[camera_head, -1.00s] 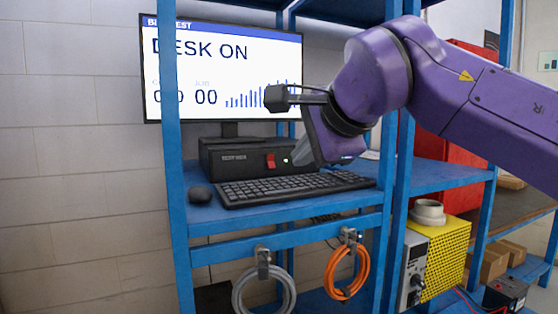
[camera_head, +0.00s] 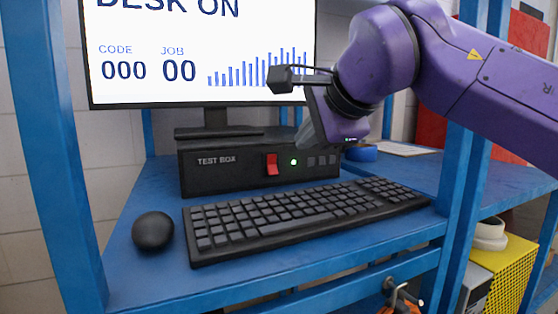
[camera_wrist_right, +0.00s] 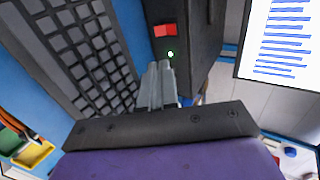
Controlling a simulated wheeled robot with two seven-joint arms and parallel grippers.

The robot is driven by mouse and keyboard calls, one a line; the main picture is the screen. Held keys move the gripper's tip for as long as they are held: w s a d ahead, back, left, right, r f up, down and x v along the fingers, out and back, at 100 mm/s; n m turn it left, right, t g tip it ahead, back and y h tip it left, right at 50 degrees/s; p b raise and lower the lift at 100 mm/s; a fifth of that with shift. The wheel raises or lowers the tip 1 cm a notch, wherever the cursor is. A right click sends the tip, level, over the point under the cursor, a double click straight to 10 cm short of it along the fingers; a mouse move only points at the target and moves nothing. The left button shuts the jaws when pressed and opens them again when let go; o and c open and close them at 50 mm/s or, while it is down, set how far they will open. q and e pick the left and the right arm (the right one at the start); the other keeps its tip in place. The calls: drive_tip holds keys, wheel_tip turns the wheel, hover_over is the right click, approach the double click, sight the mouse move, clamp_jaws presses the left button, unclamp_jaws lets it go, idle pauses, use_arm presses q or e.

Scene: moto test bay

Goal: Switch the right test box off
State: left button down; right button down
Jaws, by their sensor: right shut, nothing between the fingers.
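The black test box (camera_head: 225,172) stands on the blue shelf under the monitor, behind the keyboard. Its front carries a red rocker switch (camera_head: 272,164) and a lit green lamp (camera_head: 294,162). My right gripper (camera_head: 308,138) is in front of the right part of the box, its fingers pointing down toward it. In the right wrist view the shut fingers (camera_wrist_right: 158,72) are just short of the green lamp (camera_wrist_right: 170,54), with the red switch (camera_wrist_right: 165,31) beyond it. The fingers hold nothing. I cannot tell whether they touch the box. My left gripper is out of view.
The keyboard (camera_head: 300,216) and a mouse (camera_head: 153,231) lie on the shelf in front of the box. The monitor (camera_head: 200,60) reads "DESK ON". Blue rack posts (camera_head: 468,150) stand at both sides. A yellow unit (camera_head: 508,272) is at lower right.

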drive_tip(key=p, duration=0.4)
approach(275, 169)
drive_tip(key=x, duration=0.7)
drive_tip(key=shift+s, duration=0.1)
